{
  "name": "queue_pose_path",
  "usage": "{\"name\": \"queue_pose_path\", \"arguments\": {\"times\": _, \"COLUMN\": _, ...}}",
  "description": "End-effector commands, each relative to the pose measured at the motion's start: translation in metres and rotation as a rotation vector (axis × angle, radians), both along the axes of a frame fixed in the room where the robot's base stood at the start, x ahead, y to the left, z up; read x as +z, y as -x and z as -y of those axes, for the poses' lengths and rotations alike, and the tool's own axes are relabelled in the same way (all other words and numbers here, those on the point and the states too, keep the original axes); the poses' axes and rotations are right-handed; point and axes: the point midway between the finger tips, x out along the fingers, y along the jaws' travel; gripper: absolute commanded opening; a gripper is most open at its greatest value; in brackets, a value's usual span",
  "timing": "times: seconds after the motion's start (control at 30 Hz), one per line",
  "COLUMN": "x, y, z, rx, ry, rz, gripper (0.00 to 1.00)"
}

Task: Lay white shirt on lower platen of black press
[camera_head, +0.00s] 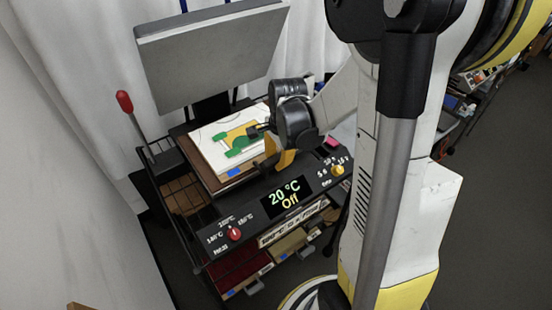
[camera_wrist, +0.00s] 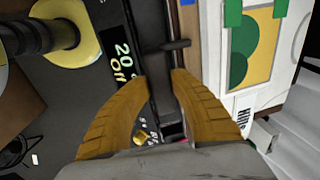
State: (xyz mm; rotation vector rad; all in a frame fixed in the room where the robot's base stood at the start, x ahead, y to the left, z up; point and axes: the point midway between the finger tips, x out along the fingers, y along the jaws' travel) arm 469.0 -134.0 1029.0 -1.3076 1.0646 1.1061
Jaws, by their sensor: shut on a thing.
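The black press (camera_head: 290,195) stands with its grey upper platen (camera_head: 210,55) tilted up. A flat white piece (camera_head: 205,150), seemingly the white shirt, lies over the brown-edged lower platen (camera_head: 232,181). It carries a green and yellow print. Part of it and its print also shows in the wrist view (camera_wrist: 228,80), at upper right. My gripper (camera_head: 272,158) is over the platen's near right side. I cannot tell whether the bar belongs to the press.
The front panel display (camera_head: 288,195) reads 20 °C, Off. A red-knobbed lever (camera_head: 125,101) rises at the press's left. Red and yellow knobs sit on the panel. Drawers (camera_head: 240,271) are below it. White curtains hang behind, and a pale wall is close at left.

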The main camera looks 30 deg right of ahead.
Motion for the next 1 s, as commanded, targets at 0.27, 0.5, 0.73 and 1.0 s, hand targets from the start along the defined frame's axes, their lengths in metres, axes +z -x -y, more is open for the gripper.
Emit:
{"name": "queue_pose_path", "arguments": {"times": 0.27, "x": -0.002, "y": 0.0, "z": 0.0, "rx": 0.0, "ry": 0.0, "rz": 0.001, "gripper": 0.51}}
{"name": "queue_pose_path", "arguments": {"times": 0.5, "x": -0.002, "y": 0.0, "z": 0.0, "rx": 0.0, "ry": 0.0, "rz": 0.0, "gripper": 0.51}}
{"name": "queue_pose_path", "arguments": {"times": 0.73, "x": 0.023, "y": 0.005, "z": 0.0, "rx": 0.0, "ry": 0.0, "rz": 0.0, "gripper": 0.51}}
{"name": "queue_pose_path", "arguments": {"times": 1.0, "x": 0.082, "y": 0.015, "z": 0.0, "rx": 0.0, "ry": 0.0, "rz": 0.0, "gripper": 0.51}}
